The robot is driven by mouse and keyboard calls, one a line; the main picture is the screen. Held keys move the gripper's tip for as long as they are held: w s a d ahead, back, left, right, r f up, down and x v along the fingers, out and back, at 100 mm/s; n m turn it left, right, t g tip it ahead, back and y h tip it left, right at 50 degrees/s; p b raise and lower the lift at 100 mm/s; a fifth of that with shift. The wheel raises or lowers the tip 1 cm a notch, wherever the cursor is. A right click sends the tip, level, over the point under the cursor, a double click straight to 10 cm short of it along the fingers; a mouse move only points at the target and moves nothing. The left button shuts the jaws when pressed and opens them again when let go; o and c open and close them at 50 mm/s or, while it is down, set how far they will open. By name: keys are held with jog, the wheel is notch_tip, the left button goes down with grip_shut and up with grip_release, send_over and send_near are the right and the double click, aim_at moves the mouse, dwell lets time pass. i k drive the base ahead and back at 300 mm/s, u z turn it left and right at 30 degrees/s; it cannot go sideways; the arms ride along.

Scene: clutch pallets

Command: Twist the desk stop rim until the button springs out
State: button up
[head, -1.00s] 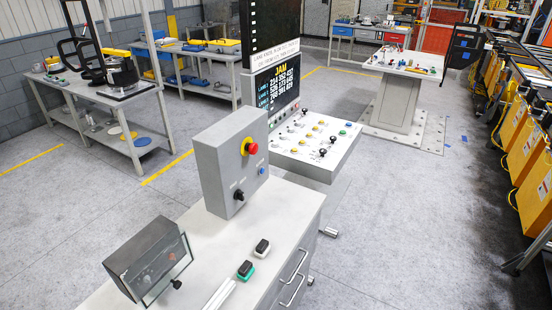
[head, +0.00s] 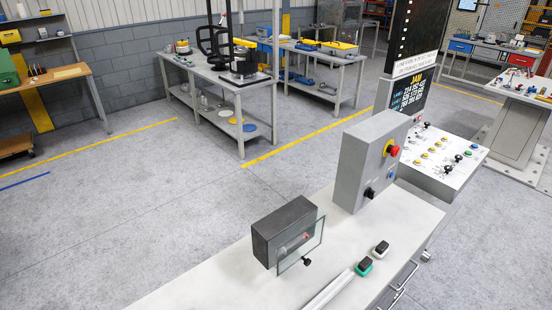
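A red stop button (head: 394,152) on a yellow collar (head: 387,147) sits on the right face of a grey upright box (head: 357,165). The box stands on a white-topped desk (head: 230,275). The same face carries a black knob (head: 369,193) and a small blue button (head: 390,175). I cannot make out whether the stop button is pressed in or out. My gripper is not in view, and nothing touches the button.
A sloped control panel (head: 440,155) under a JAM screen (head: 408,93) stands behind. The floor at left (head: 130,210) is clear.

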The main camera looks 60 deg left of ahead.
aim_at(392, 152)
jog(key=u, duration=1.5)
jog(key=k, duration=0.7)
jog(key=i, duration=0.65)
